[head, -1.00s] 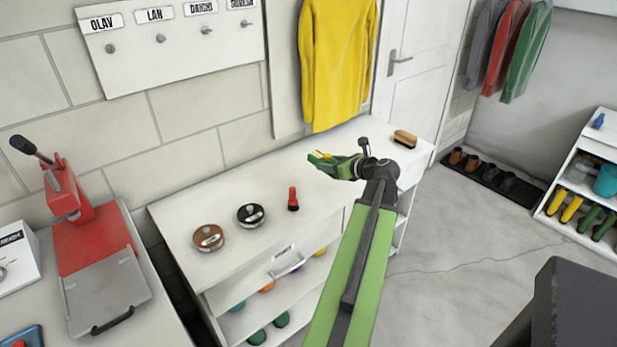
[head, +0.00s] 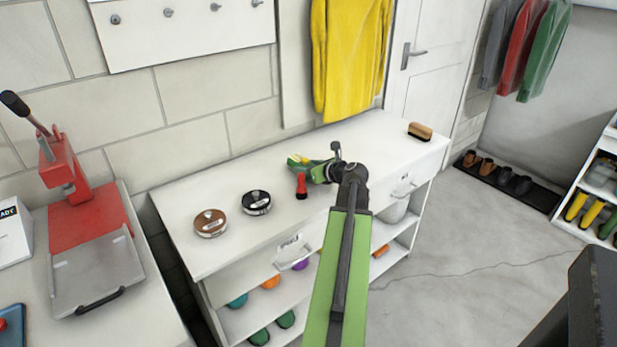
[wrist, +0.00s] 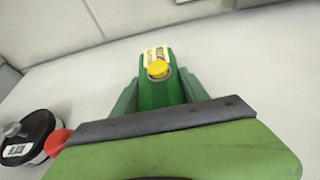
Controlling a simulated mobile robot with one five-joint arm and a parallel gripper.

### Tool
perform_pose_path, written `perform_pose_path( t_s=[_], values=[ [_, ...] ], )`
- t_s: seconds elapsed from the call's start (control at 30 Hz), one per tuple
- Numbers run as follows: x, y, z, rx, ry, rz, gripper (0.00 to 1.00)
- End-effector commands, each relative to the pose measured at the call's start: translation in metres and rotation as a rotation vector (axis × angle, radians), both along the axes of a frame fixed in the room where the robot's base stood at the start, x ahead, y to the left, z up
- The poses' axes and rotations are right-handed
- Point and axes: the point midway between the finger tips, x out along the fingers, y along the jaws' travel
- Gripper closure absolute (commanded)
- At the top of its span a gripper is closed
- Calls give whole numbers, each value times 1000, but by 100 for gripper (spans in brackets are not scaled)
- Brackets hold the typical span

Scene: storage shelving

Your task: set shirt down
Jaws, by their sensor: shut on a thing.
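My gripper (head: 303,165) is shut on a green bottle-like object with a yellow cap, over the white cabinet top. In the wrist view the green object (wrist: 158,95) sits between the two green fingers, its yellow cap and pale label showing. I cannot tell whether it touches the cabinet top. A yellow shirt (head: 347,60) hangs on the wall behind the cabinet, apart from my gripper. No shirt is in the gripper.
On the cabinet top (head: 300,222) are a brown tin (head: 210,223), a black tin (head: 256,202), a small red object (head: 301,186) close to the gripper, and a brush (head: 420,131). A red press (head: 75,175) stands left. The cabinet's right top is mostly clear.

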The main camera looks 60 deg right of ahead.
Motion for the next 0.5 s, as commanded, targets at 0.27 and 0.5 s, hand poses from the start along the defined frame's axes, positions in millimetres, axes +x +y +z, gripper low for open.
perform_pose_path(
  t_s=[0.27,0.5],
  values=[
    [0,0,-13,0,0,0,98],
    [-1,0,-16,0,0,-1,39]
  ],
)
